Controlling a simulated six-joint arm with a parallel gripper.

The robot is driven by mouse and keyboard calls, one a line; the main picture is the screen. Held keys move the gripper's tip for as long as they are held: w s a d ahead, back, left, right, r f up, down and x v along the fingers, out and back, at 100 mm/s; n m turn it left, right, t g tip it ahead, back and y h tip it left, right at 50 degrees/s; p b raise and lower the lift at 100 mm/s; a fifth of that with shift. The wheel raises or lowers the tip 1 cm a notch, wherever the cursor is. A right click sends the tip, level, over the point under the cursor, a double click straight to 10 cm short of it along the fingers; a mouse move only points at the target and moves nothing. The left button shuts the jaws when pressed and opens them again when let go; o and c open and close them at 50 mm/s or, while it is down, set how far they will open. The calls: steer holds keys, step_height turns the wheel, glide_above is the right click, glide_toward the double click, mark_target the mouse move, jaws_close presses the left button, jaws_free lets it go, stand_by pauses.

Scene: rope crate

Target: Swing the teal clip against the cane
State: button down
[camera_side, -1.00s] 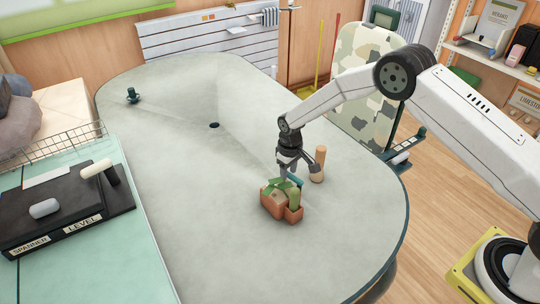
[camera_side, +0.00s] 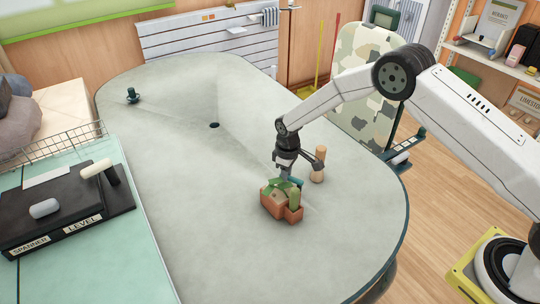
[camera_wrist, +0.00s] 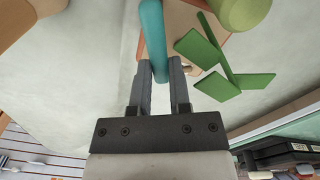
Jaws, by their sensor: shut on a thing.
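The teal clip (camera_wrist: 153,40) is a smooth teal bar between my gripper's fingers in the wrist view. My gripper (camera_wrist: 162,68) is shut on it. In the side view my gripper (camera_side: 287,177) points down just above the terracotta crate (camera_side: 272,207). A bit of the teal clip (camera_side: 298,182) shows beside the fingers. A thick green cylinder (camera_side: 294,200) stands at the crate; in the wrist view it (camera_wrist: 243,12) is at the top right, apart from the clip. This may be the cane; I cannot tell surely. Flat green strips (camera_wrist: 225,65) lie on the crate.
A tan cylinder (camera_side: 318,172) stands on the grey table (camera_side: 180,190) just behind and right of the crate. A small dark green object (camera_side: 133,95) and a dark hole (camera_side: 214,125) are far left. A black labelled tray (camera_side: 60,215) is on the left bench. Most of the table is clear.

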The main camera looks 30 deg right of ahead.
steer(key=n, duration=0.2)
steer(key=s+a+n, duration=0.1)
steer(key=n, duration=0.2)
steer(key=shift+s+a+n, duration=0.25)
steer(key=shift+a+n, duration=0.05)
steer(key=shift+s+a+n, duration=0.15)
steer(key=shift+s+n, duration=0.3)
steer(key=shift+n, duration=0.7)
steer(key=shift+s+a+n, duration=0.1)
steer(key=shift+s+n, duration=0.3)
steer(key=shift+n, duration=0.75)
steer(key=c, duration=0.6)
jaws_free()
steer(key=shift+o, duration=0.2)
steer(key=shift+w+m, duration=0.15)
steer(key=shift+m, duration=0.15)
